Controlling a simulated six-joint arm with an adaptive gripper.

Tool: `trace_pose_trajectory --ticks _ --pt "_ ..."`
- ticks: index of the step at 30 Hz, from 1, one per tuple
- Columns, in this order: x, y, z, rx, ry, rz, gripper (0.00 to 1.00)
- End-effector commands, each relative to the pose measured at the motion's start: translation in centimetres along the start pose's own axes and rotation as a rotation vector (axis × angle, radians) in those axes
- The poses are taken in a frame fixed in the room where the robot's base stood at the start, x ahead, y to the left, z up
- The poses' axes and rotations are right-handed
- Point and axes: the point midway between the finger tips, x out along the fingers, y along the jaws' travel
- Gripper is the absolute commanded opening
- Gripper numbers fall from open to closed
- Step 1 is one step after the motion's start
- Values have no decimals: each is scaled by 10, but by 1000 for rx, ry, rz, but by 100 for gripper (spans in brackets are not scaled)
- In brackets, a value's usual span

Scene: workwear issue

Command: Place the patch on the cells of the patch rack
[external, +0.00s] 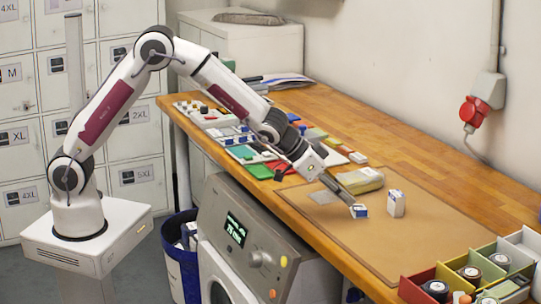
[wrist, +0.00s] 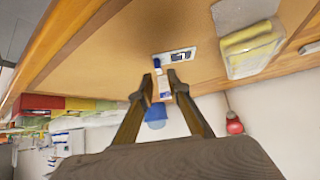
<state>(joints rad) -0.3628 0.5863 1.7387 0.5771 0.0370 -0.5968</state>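No piece in view is clearly marked as the patch. My gripper (external: 352,204) is low over the tan mat, its dark fingers slanting down to a small blue-and-white piece (external: 360,211) at the tips. In the wrist view my fingers (wrist: 161,85) stand a little apart, with something white and blue between or just beyond them. I cannot tell whether they grip it. A white piece with a dark mark (wrist: 178,56) shows just past the tips. A white box with blue marks (external: 396,203) stands upright right of my gripper. The patch rack may be the coloured cell tray (external: 415,282) at the front right.
A pale yellow pouch (external: 361,181) lies on the mat (external: 435,235) behind my gripper; it also shows in the wrist view (wrist: 250,48). Several coloured trays and small parts (external: 245,153) line the bench to the left. The mat's front right is clear.

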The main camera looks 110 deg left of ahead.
Motion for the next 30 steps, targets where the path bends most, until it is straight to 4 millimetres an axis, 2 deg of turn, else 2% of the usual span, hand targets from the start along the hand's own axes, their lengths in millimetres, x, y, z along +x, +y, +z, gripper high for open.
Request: trace_pose_trajectory --ticks 8,21,30 --pt "10 1 0 1 -1 0 17" --pt "47 3 -1 -1 -2 1 17" --pt "52 3 -1 0 -1 2 17"
